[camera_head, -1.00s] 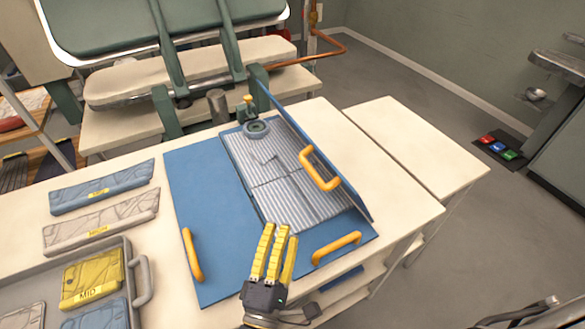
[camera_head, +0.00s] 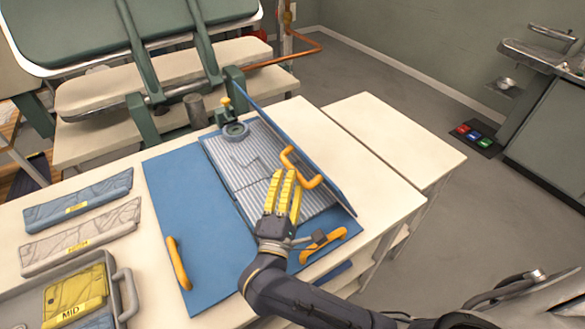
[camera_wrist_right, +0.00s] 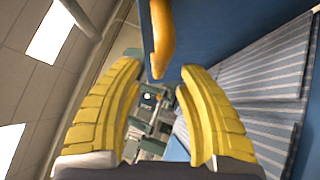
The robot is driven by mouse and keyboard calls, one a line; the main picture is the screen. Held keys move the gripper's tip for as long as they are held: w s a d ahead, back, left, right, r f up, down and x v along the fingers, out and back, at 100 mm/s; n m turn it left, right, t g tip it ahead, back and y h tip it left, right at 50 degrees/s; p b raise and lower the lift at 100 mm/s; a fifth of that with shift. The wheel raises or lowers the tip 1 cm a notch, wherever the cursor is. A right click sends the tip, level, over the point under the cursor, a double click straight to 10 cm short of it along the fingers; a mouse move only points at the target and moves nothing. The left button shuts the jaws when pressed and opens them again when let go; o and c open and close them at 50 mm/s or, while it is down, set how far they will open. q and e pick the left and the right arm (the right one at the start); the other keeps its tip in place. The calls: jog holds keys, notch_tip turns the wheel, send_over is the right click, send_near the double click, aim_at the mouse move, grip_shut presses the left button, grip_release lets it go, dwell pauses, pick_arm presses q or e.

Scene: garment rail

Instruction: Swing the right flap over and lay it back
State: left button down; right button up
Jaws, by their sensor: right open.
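The blue folding board (camera_head: 185,215) lies on the cream table. Its right flap (camera_head: 334,197) stands steeply raised along the right side, with an orange handle (camera_head: 314,183) on its inner face. A grey striped cloth (camera_head: 240,170) lies in the board's middle. My right gripper (camera_head: 284,178) is open and empty above the cloth, close to the flap handle. In the right wrist view the handle (camera_wrist_right: 162,38) shows just beyond the open fingers, beside the blue flap (camera_wrist_right: 225,30). I cannot tell whether they touch. My left gripper is out of view.
Orange handles also sit on the board's left (camera_head: 178,262) and front (camera_head: 323,245). A grey tray (camera_head: 128,300) with folded pieces stands at the left front. Two folded cloths lie behind it. A bare cream side table (camera_head: 395,135) is at the right.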

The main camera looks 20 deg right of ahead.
aim_at(293, 166)
jog(key=shift+x, duration=1.95)
jog(key=shift+c, duration=0.2)
grip_shut()
